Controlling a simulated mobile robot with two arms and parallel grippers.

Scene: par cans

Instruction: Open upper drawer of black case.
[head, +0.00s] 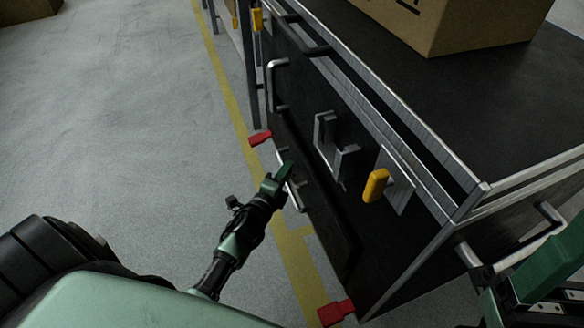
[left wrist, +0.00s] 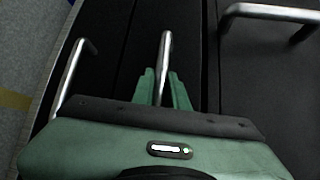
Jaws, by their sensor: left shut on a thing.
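The black case (head: 425,215) stands on the right of the head view, with silver edges and a dark front. My left gripper (head: 285,172) is at a silver bar handle (head: 292,188) low on this front. In the left wrist view, my left gripper's green fingers (left wrist: 165,88) are shut on the middle handle (left wrist: 165,50), one on each side of the bar. Another handle (left wrist: 75,75) is to its left and a third (left wrist: 268,11) to its right. Green parts of my right arm show at the lower right edge; the right gripper's fingertips cannot be made out.
A cardboard box (head: 450,25) stands on the black top. A yellow knob (head: 376,185) and a grey bracket (head: 335,150) stick out of the front. Red pedals (head: 336,312) are near the floor.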

